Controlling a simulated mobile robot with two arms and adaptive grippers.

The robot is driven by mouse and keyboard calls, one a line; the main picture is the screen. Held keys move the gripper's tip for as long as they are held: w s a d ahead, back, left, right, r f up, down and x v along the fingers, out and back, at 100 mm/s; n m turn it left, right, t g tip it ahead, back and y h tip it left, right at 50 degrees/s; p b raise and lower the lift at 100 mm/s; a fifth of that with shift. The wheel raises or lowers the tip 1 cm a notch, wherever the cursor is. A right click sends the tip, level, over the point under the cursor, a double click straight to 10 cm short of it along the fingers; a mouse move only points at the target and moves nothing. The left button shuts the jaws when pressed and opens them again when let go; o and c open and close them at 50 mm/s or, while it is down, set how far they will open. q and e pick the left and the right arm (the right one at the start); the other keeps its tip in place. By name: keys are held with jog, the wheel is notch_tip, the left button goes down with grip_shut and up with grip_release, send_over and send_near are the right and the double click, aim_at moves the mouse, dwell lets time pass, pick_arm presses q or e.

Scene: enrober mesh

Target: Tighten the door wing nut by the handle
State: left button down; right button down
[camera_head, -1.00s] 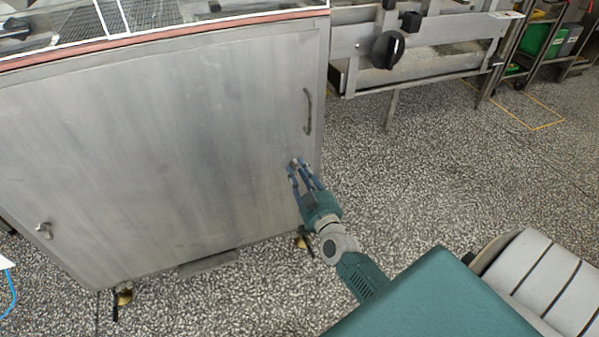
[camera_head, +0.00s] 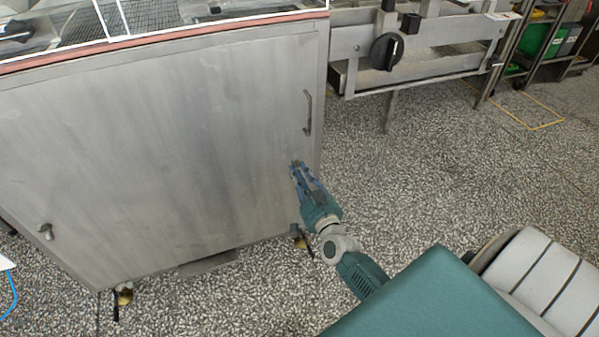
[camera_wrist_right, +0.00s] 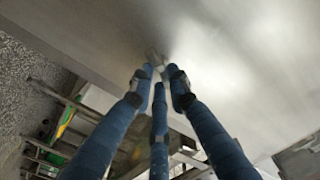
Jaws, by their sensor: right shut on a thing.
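The steel cabinet door (camera_head: 165,150) fills the left of the head view. Its handle (camera_head: 307,112) is a vertical bar near the right edge. My right gripper (camera_head: 295,165) is at the door just below the handle, with its blue fingers closed together. In the right wrist view the fingertips (camera_wrist_right: 159,72) meet on the wing nut (camera_wrist_right: 153,56), a small pale metal piece against the door. In the head view the fingers hide the nut. Another wing nut (camera_head: 46,231) sits at the door's lower left. My left gripper is not in view.
A machine frame with a black knob (camera_head: 386,51) stands right of the cabinet. Casters (camera_head: 123,295) show under the cabinet. A shelf with green and grey bins (camera_head: 553,41) is at the far right. The speckled floor (camera_head: 440,170) between is clear.

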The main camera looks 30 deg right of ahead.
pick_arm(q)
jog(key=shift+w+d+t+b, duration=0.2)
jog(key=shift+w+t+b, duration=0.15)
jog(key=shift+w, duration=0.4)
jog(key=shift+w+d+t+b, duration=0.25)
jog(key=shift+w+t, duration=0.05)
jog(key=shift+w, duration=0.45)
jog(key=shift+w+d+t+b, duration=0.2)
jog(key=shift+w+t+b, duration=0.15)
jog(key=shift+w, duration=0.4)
pick_arm(e)
jog(key=shift+f+m, duration=0.15)
jog(key=shift+m, duration=2.1)
jog(key=shift+f+m, duration=0.2)
jog(key=shift+m, duration=2.1)
jog(key=shift+f+m, duration=0.15)
jog(key=shift+m, duration=2.1)
jog(key=c, duration=1.7)
grip_release()
jog(key=shift+o, duration=0.2)
